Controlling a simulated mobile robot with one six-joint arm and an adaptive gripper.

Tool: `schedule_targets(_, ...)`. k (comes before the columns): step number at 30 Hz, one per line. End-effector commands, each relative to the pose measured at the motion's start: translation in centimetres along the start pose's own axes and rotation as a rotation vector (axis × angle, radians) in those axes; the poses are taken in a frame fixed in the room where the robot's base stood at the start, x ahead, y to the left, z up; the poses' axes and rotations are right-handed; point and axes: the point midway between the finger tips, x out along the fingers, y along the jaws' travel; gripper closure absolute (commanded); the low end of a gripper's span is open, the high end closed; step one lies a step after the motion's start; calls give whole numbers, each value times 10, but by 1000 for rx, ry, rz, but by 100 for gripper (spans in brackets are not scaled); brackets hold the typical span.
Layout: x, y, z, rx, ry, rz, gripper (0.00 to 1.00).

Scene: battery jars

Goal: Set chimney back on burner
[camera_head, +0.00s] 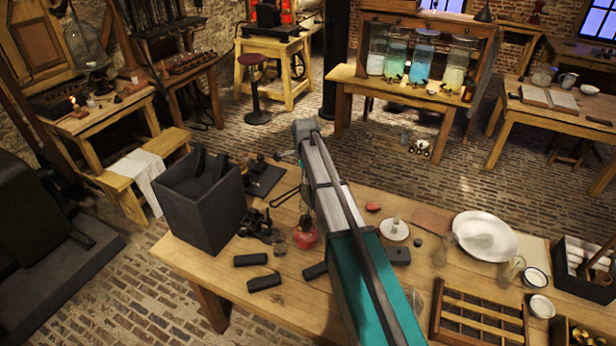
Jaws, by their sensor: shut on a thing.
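A small oil lamp with a round red body (305,236) stands on the near table, just left of my arm. Its burner top is small and hard to make out. My gripper (308,205) hangs down beside the arm, right above the red lamp, and is mostly hidden by my own arm link. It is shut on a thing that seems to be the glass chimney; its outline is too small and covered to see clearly. I cannot tell whether the chimney touches the burner.
A dark open bin (205,205) stands left of the lamp, with black blocks (264,281) in front. To the right are a white disc (394,230), a white plate (485,236), clear glassware (510,268), a wooden rack (480,318) and a dark tray (580,268).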

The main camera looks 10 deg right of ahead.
Motion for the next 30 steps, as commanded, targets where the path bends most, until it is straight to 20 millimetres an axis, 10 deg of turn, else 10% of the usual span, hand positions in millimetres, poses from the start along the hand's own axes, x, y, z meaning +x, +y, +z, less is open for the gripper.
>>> schedule_targets(30,12,0,-1,1,0,0,100)
